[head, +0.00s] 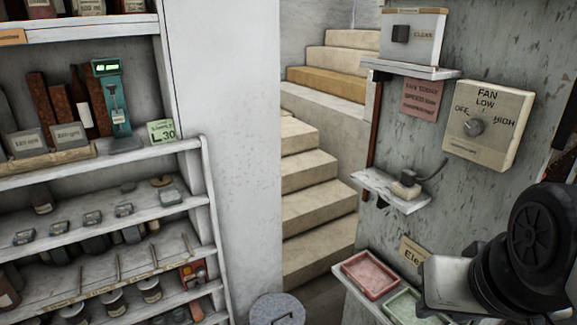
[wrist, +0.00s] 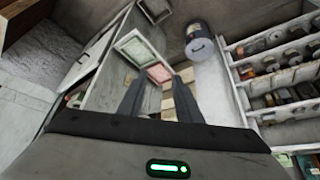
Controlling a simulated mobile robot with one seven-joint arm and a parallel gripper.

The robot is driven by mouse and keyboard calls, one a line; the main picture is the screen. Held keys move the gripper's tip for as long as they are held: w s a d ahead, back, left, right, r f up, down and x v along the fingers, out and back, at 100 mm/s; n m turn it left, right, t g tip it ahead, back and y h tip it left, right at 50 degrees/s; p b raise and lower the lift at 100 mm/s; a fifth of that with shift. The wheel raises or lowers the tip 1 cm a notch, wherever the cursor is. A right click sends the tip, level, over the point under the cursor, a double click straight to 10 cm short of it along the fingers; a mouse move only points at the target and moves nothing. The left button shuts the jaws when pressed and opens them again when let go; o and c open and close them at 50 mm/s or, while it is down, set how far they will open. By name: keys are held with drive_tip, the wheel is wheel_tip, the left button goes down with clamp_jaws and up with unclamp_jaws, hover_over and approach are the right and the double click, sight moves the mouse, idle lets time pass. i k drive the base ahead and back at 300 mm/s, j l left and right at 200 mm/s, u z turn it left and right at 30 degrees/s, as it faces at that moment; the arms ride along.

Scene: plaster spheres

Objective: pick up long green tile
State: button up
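I cannot make out a clearly long green tile. A small pale green card marked L 30 (head: 161,132) stands at the right end of a shelf in the head view. A shallow tray with a green inside (head: 413,308) is at the bottom right; it also shows in the wrist view (wrist: 140,48). My gripper (wrist: 160,82) shows in the wrist view with its two dark fingers apart and nothing between them. It is some way off from the tray. In the head view my arm is at the lower right and the fingers are not visible.
A red-lined tray (head: 370,273) sits beside the green one on a ledge. Shelves (head: 100,165) crowded with bottles and small blocks fill the left. A lidded grey bin (head: 278,310) stands at the bottom middle. Stairs (head: 310,190) rise behind. A fan switch (head: 488,125) is on the right wall.

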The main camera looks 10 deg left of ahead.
sight(171, 196)
drive_tip(key=u, duration=2.9)
drive_tip(key=z, duration=1.4)
drive_tip(key=i+j+z, duration=0.3)
drive_tip(key=i+j, duration=0.2)
drive_tip(key=i+j+z, duration=0.35)
drive_tip(key=i+j, duration=0.6)
drive_tip(key=j, duration=0.2)
